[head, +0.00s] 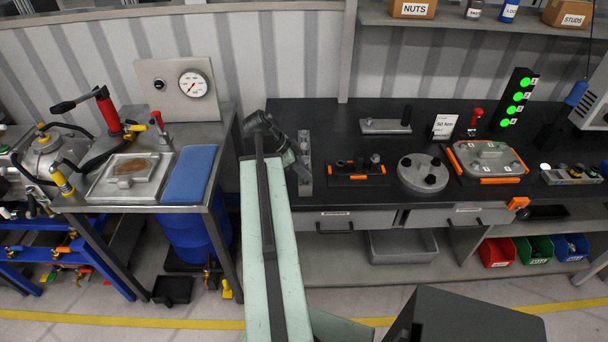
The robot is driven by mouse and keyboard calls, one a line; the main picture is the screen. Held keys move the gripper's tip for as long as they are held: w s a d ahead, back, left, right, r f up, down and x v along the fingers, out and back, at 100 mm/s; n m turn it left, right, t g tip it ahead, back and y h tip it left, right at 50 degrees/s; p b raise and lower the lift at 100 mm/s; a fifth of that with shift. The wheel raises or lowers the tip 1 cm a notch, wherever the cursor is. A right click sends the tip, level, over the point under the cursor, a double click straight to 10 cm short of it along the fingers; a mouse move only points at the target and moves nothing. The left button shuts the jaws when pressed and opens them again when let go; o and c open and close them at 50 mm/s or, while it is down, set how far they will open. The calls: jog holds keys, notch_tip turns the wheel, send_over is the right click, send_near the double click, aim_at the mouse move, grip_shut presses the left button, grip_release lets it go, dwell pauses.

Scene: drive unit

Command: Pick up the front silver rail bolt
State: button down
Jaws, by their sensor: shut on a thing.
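A narrow silver rail (304,146) lies on the dark bench top, running front to back, just right of my arm. I cannot tell whether the bolt is clear of the rail.
Right of the rail are an orange-trimmed black holder (357,179), a round grey flange (423,173) and a grey cover plate (487,158). A blue pad (190,174) lies on the left bench. A gap separates the two benches. The bench top behind the holder is partly clear.

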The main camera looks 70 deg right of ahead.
notch_tip(320, 180, up, 10)
jog(key=p, duration=1)
jog(key=shift+r, duration=0.15)
